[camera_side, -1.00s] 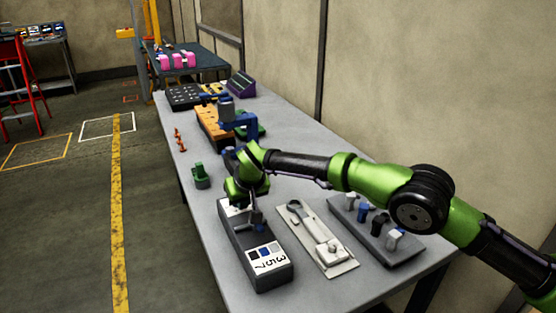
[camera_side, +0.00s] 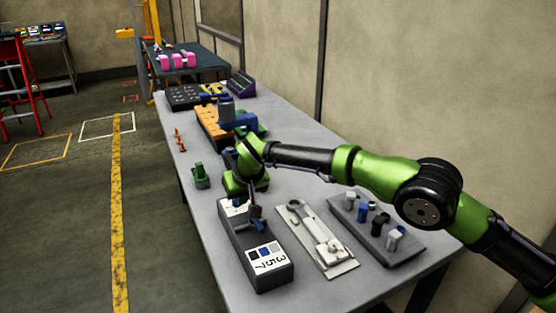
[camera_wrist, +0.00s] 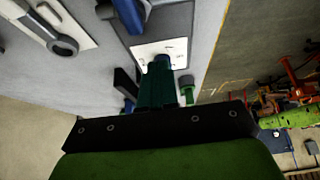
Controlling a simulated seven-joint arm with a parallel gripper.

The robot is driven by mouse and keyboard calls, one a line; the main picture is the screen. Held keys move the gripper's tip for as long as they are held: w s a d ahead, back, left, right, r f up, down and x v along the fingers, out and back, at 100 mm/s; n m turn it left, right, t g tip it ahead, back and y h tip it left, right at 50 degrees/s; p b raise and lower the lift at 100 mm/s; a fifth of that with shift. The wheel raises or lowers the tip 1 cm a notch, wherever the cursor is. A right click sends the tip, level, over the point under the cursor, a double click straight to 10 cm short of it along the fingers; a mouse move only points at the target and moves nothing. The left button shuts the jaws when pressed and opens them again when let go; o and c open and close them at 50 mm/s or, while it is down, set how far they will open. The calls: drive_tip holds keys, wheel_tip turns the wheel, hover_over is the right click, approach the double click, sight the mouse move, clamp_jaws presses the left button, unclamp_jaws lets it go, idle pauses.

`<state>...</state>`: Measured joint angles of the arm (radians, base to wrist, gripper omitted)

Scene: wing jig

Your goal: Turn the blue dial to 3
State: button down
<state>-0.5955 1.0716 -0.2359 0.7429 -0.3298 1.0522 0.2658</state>
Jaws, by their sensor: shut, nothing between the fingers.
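The grey box (camera_side: 262,280) on the near part of the bench carries the blue dial (camera_side: 257,225), just beyond a white label panel (camera_side: 264,256) with black, blue and grey squares and the digits 3, 5 and 7. My gripper (camera_side: 253,204) is shut and empty, pointing down at the dial's far side. I cannot tell whether it touches the dial. In the wrist view a blue bar (camera_wrist: 130,14) lies near the top, and my shut fingers (camera_wrist: 160,68) point at a white panel. The dial's exact pointing is too small to read.
A pale plate (camera_side: 318,238) with a grey ring-ended part lies right of the box. A grey board (camera_side: 375,232) with several knobs is further right. A small green part (camera_side: 200,176) stands left of my wrist. Orange and blue fixtures (camera_side: 213,124) stand farther back.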

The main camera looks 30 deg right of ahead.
drive_tip(key=shift+r, duration=1.9)
drive_tip(key=f, duration=0.1)
drive_tip(key=s+d+f, duration=0.1)
drive_tip(key=shift+s+f+g, duration=0.2)
drive_tip(key=shift+f+g, duration=0.2)
drive_tip(key=shift+s+d+r, duration=0.15)
drive_tip(key=shift+s+d, duration=0.45)
drive_tip(key=shift+d, duration=0.1)
drive_tip(key=s+d+r+m, duration=0.1)
drive_tip(key=s+d+r, duration=0.3)
drive_tip(key=s+d, duration=0.3)
drive_tip(key=s+d+r+m+t+y, duration=0.1)
drive_tip(key=s+d+r, duration=0.4)
drive_tip(key=s, duration=1.1)
drive_tip(key=s+d+r+m+t+y, duration=0.1)
drive_tip(key=s+d+r, duration=0.4)
drive_tip(key=s+d, duration=0.6)
drive_tip(key=shift+s+m, duration=0.5)
drive_tip(key=shift+s, duration=0.1)
